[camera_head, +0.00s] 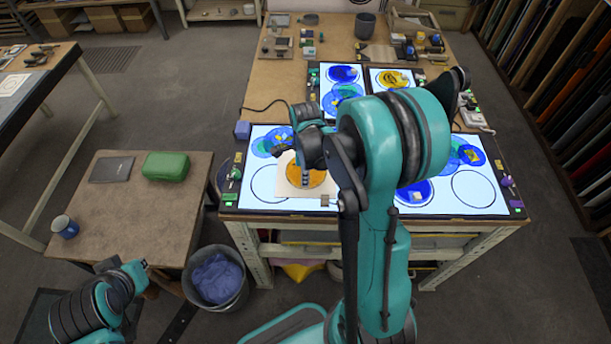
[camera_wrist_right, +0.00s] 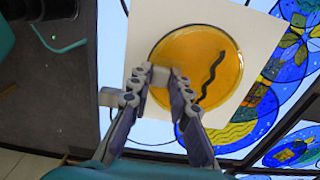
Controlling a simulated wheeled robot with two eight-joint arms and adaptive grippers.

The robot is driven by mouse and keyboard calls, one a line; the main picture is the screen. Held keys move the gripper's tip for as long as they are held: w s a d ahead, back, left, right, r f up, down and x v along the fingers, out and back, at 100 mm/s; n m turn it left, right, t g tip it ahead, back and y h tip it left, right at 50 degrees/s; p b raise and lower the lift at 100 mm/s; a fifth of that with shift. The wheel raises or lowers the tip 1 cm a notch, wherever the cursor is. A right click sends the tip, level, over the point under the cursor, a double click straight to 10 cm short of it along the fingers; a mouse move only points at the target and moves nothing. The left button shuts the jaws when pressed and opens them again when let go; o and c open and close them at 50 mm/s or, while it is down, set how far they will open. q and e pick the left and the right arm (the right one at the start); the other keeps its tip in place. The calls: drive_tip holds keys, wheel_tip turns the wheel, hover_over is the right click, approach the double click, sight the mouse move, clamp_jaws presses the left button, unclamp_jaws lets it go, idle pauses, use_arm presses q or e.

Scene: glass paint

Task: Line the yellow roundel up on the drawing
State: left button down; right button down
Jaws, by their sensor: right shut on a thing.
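The yellow roundel (camera_head: 318,180) lies over a white square card (camera_head: 283,188) on the left lit panel; a black wavy line crosses it in the right wrist view (camera_wrist_right: 222,62). My right gripper (camera_head: 305,180) is low over the roundel, its fingertips (camera_wrist_right: 163,78) closed on a small grey piece at its near part. I cannot tell whether that piece is fixed to the glass. A black circle outline (camera_head: 252,182) is drawn on the panel left of the card. My left gripper (camera_head: 145,266) is at lower left, away from the panels; its fingers are too small to judge.
Blue painted discs (camera_head: 280,138) lie behind the card. A small grey block (camera_head: 325,200) sits at the card's near edge. My right arm hides the middle of the bench. A bin (camera_head: 217,277) and a side table (camera_head: 140,215) with a green case (camera_head: 166,165) stand to the left.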

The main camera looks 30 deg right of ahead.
drive_tip(key=shift+f, duration=0.25)
idle(0.7)
drive_tip(key=c, duration=1.3)
unclamp_jaws()
drive_tip(key=shift+c, duration=0.2)
wheel_tip(320, 180, up, 12)
drive_tip(key=s+a+f+n+t+b, duration=0.1)
drive_tip(key=s+a+n+t+b, duration=0.3)
drive_tip(key=n, duration=2)
drive_tip(key=s+a+t, duration=0.3)
drive_tip(key=s+a, duration=0.3)
drive_tip(key=s, duration=0.1)
drive_tip(key=shift+a+f, duration=0.2)
drive_tip(key=shift+a, duration=0.1)
